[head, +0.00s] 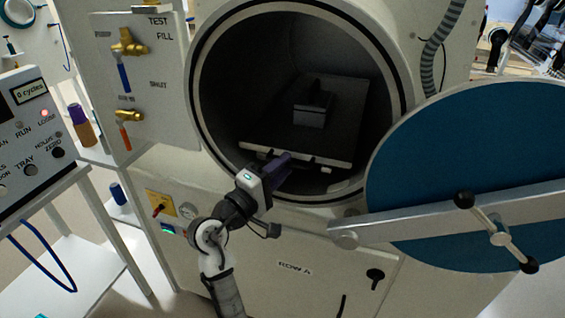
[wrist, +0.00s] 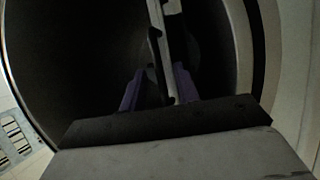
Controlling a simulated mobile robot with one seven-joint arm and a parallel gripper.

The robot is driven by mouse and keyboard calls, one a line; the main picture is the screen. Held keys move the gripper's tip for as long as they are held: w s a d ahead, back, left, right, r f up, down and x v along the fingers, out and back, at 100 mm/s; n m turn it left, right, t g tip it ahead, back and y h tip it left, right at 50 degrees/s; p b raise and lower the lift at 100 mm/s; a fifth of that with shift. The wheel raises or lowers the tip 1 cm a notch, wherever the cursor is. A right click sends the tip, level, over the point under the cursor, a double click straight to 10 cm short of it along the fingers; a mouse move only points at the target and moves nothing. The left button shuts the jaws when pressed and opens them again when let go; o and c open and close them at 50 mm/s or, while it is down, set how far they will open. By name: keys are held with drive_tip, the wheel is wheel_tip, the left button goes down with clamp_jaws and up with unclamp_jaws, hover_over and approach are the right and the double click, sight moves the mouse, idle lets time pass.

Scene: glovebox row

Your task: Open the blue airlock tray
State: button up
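The round airlock (head: 205,110) stands open, with its blue door (head: 480,160) swung out to the right. Inside lies a flat grey tray (head: 345,120) with a pale front edge (head: 325,163) near the mouth. My gripper (head: 283,162) is at the mouth, in front of the left part of that edge. In the wrist view its two purple fingers (wrist: 158,88) stand apart. The tray's pale front edge (wrist: 166,50) and a dark handle-like bar (wrist: 155,50) run up between and beyond them. I see no firm contact; the fingertips are partly lost in shadow.
A small grey box (head: 310,112) sits on the tray. The door's handle bar (head: 440,215) reaches out at right, close to the chamber. A valve panel (head: 140,75) is at upper left, and a control box (head: 30,130) stands at far left.

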drive_tip(key=shift+w+d, duration=0.2)
drive_tip(key=shift+w, duration=0.05)
clamp_jaws()
drive_tip(key=shift+s, duration=0.15)
idle(0.4)
